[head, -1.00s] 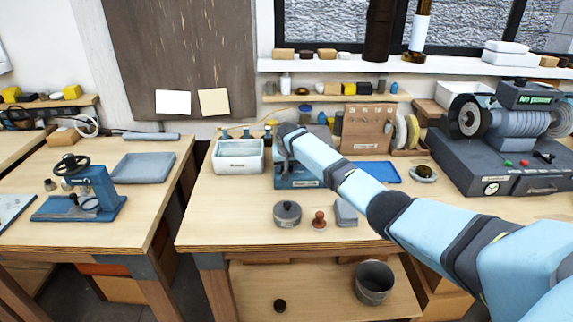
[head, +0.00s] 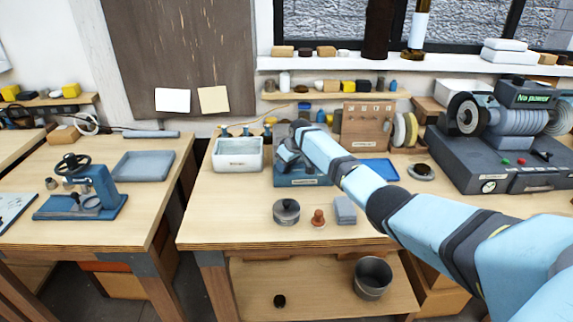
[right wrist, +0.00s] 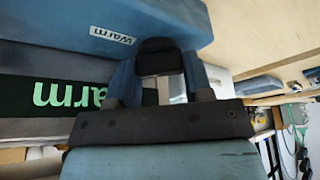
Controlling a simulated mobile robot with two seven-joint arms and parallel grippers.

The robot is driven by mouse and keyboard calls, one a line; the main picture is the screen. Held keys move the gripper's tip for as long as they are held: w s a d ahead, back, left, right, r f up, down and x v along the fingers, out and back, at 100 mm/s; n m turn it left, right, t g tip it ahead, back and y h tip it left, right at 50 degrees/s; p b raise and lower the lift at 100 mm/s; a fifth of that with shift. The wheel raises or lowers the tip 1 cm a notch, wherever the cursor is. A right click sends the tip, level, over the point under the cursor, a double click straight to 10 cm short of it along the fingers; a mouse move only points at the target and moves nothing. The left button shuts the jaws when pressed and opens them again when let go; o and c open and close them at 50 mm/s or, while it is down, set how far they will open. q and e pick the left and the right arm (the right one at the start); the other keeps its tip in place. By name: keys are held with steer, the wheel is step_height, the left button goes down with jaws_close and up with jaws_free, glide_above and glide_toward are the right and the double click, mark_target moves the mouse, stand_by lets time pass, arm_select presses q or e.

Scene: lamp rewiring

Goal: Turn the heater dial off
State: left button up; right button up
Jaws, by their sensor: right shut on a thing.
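The heater is a blue box (head: 283,178) on the middle bench, partly hidden behind my right arm in the head view. In the right wrist view its blue body (right wrist: 60,25) carries a "Warm" label, and a dark panel (right wrist: 65,95) shows "Warm" in green letters, upside down. The heater dial is a dark knob (right wrist: 160,58) on the blue body. My right gripper (right wrist: 160,75) is shut on the dial, a finger on each side. In the head view the right gripper (head: 287,153) is at the heater's upper left. My left gripper is not in view.
A white tub (head: 237,163) stands left of the heater and a blue tray (head: 380,170) right of it. A round grey pot (head: 287,212), a red-brown stamp (head: 318,218) and a grey block (head: 345,211) sit in front. A machine reading "No power" (head: 535,99) stands right.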

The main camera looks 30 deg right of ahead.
stand_by(0.3)
steer(key=o, duration=0.8)
steer(key=shift+o, duration=0.6)
steer(key=shift+a+r, duration=0.1)
